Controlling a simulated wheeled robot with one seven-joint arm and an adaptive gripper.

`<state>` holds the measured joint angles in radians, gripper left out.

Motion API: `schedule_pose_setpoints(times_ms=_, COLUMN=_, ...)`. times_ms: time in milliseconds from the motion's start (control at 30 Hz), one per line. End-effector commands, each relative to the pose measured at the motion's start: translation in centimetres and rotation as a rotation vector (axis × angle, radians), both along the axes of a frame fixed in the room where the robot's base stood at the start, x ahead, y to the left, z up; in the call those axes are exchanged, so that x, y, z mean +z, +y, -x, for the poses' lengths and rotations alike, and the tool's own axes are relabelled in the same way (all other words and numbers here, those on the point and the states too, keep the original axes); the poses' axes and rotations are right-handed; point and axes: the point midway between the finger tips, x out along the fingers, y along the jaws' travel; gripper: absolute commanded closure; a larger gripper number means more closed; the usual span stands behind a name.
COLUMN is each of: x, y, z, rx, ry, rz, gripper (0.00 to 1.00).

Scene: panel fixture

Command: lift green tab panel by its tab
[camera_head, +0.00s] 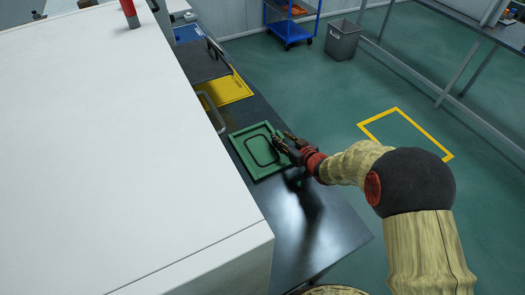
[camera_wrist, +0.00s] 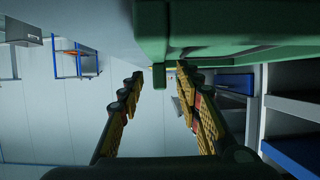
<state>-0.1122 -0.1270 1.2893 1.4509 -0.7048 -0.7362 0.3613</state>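The green tab panel (camera_head: 247,142) lies on the dark counter in the head view, with a dark rounded outline on its face. My gripper (camera_head: 281,141) is at the panel's right edge, low and pointing left. In the wrist view the panel's green body (camera_wrist: 235,30) fills the top right. A small green tab (camera_wrist: 158,76) projects below it, between the fingertips of my gripper (camera_wrist: 160,80). The fingers are apart, with a visible gap on each side of the tab. Whether either finger touches the panel's body I cannot tell.
A large white box-like body (camera_head: 120,150) stands left of the counter (camera_head: 310,215). A yellow panel (camera_head: 228,90) and a dark panel (camera_head: 203,62) lie farther along the counter. The front part of the counter is bare. Open floor lies to the right.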

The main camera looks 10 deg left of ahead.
Motion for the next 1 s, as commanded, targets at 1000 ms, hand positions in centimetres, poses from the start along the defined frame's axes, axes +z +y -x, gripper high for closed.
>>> schedule_pose_setpoints(times_ms=1000, x=-0.9, y=1.1, z=-1.6, rx=-0.002, ry=0.0, rz=0.001, gripper=0.98)
